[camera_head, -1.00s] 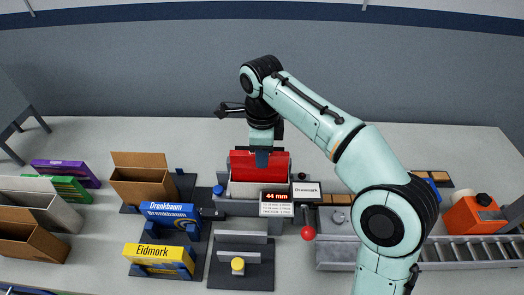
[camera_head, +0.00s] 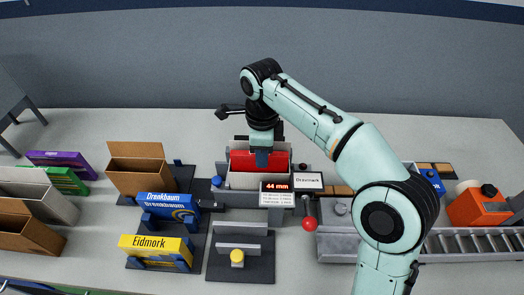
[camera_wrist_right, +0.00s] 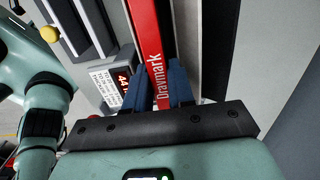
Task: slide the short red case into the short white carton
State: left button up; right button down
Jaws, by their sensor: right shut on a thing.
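The red case (camera_head: 242,160) stands upright at the white carton (camera_head: 243,181). Its lower part is hidden behind the carton's front wall and appears to be inside the opening. A pale flap stands up behind the case. My right gripper (camera_head: 262,157) is above the carton, shut on the case's upper part. In the right wrist view, the red case (camera_wrist_right: 152,45), lettered "Dravmark", runs between the two blue fingers of the right gripper (camera_wrist_right: 158,88). My left gripper is not in view.
A display (camera_head: 277,193) reading 44 mm and a red knob (camera_head: 309,224) stand in front of the carton. Blue (camera_head: 167,205) and yellow (camera_head: 155,251) cases and a brown carton (camera_head: 138,172) stand to the left. A roller conveyor (camera_head: 470,243) lies to the right.

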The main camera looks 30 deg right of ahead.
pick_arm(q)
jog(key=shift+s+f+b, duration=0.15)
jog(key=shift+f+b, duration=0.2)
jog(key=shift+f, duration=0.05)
pick_arm(e)
jog(key=shift+f, duration=0.6)
jog(key=c, duration=0.9)
grip_release()
jog(key=shift+r, duration=0.1)
jog(key=shift+d+r+p, duration=0.1)
jog(key=shift+r+p, duration=1.15)
jog(key=shift+r, duration=0.1)
jog(key=shift+r+p, duration=1.65)
jog(key=shift+r, duration=0.45)
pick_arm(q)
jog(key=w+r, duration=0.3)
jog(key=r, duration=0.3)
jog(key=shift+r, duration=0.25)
